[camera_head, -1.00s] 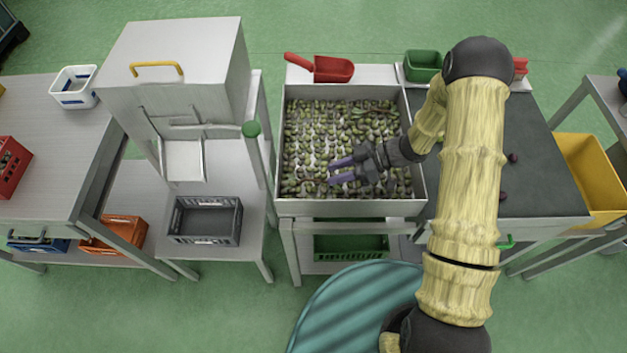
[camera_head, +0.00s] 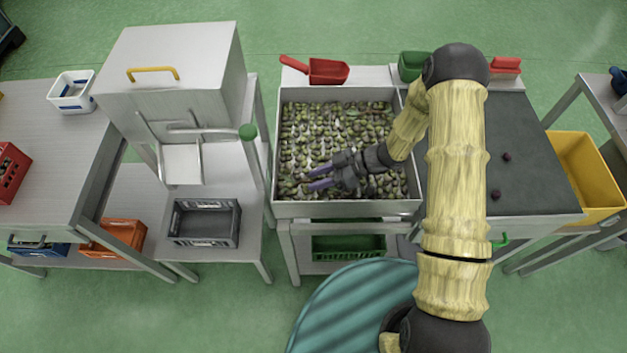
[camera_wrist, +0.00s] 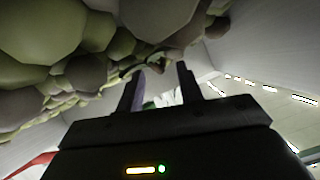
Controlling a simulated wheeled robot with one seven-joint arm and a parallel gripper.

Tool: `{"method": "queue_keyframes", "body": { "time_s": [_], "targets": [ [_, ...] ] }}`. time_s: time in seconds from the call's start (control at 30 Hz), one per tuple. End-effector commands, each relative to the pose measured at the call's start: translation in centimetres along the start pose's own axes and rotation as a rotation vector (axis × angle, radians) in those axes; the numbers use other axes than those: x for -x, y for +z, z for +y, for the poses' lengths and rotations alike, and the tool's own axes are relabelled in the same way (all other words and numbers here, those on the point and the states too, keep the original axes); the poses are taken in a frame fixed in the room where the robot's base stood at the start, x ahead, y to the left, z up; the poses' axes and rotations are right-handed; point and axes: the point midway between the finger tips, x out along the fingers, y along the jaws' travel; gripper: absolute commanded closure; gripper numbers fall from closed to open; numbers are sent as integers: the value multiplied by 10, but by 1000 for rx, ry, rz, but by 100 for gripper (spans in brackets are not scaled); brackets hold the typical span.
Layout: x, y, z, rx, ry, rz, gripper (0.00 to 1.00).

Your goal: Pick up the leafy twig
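A shallow metal tray (camera_head: 347,208) is full of green and dark olives (camera_head: 335,130). My gripper (camera_head: 308,179) is over the front left part of the tray, low above the olives, its two purple fingers apart and pointing left. In the wrist view my gripper (camera_wrist: 158,76) is open, with olives close by at the upper left. I cannot make out the leafy twig for certain. A thin dark green shape shows beyond the fingertips in the wrist view, too small and dim to tell. I see nothing held between the fingers.
The tray's raised walls surround the olives. A red scoop (camera_head: 326,71) and a green container (camera_head: 412,66) stand behind it. A dark tabletop (camera_head: 532,160) with a few dark olives is to the right. A metal machine (camera_head: 172,80) stands to the left.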

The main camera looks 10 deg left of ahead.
Motion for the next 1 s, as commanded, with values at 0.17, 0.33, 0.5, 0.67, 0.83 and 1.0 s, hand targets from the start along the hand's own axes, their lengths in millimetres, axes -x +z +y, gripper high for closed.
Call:
{"method": "queue_keyframes", "body": {
  "time_s": [0.17, 0.33, 0.5, 0.67, 0.83, 1.0],
  "targets": [
    [-12, 3, -4, 6, -21, 9, 63],
    [-10, 4, -3, 2, -16, 12, 65],
    [-9, 5, -3, 0, -14, 13, 99],
    [-9, 6, -3, -1, -14, 12, 100],
    [-9, 6, -4, -1, -14, 12, 100],
    [-8, 4, -4, 0, -16, 11, 100]
  ]
}}
